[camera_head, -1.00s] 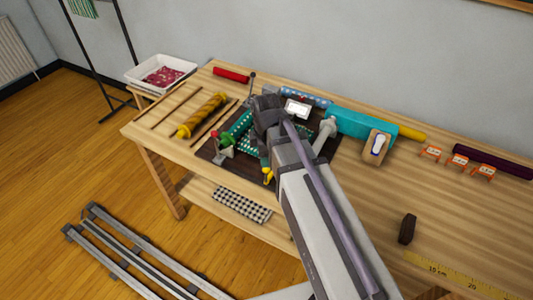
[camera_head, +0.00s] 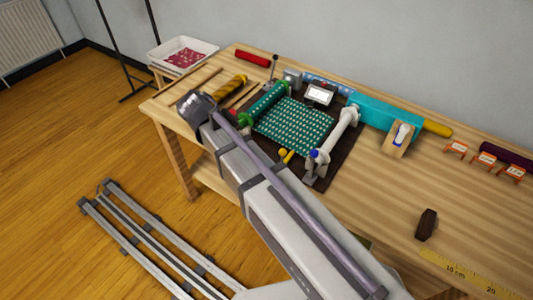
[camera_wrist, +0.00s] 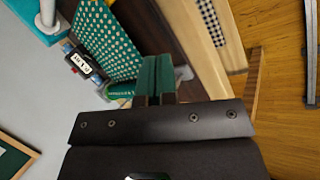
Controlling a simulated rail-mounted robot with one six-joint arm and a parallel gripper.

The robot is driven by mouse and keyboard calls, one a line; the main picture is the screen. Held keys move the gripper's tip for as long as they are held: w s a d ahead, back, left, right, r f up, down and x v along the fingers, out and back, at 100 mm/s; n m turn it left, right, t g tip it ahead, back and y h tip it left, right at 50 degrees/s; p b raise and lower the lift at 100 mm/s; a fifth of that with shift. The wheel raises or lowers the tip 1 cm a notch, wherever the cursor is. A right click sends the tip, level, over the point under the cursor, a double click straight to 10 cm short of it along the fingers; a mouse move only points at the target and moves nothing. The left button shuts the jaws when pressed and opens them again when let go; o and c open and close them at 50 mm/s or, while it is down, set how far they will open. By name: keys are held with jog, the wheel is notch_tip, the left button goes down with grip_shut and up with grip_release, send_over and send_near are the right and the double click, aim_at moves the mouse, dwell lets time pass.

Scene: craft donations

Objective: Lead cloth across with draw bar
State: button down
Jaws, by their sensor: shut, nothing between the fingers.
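The green cloth with pale dots (camera_head: 295,125) lies flat between the green roll (camera_head: 265,103) on its left and a white roller (camera_head: 338,135) on its right. I cannot pick out a separate draw bar; the cloth's right edge lies close to the white roller. My gripper (camera_head: 192,104) is left of the green roll, near the table's front left edge, with its fingertips hidden in the head view. In the wrist view my gripper (camera_wrist: 155,85) is shut and empty, with the cloth (camera_wrist: 108,40) beyond and to the left.
A dark base board (camera_head: 318,172) carries the rollers and a small white display (camera_head: 319,94). A yellow roll (camera_head: 230,87) and thin sticks lie left of it. The table's front right has free room around a dark block (camera_head: 427,224).

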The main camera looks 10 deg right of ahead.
jog(key=d+f+m+b, duration=0.2)
jog(key=m, duration=0.2)
jog(key=d+f+m+h+b, duration=0.1)
jog(key=d+f+m+b, duration=0.1)
jog(key=d+m+b, duration=0.1)
jog(key=d+f+m+b, duration=0.2)
jog(key=m+b, duration=0.1)
jog(key=m, duration=0.1)
jog(key=shift+w+d+f+m+h, duration=0.2)
jog(key=shift+w+f+m+h, duration=0.1)
jog(key=shift+w+h, duration=0.1)
jog(key=s+d, duration=0.1)
jog(key=s+d+r+p, duration=0.1)
jog(key=d, duration=0.1)
jog(key=shift+s+r, duration=0.1)
jog(key=shift+r, duration=0.1)
jog(key=shift+s+d, duration=0.1)
jog(key=shift+d, duration=0.15)
jog(key=s+d, duration=0.3)
jog(key=s, duration=0.1)
jog(key=shift+d, duration=0.25)
jog(key=shift+f, duration=0.1)
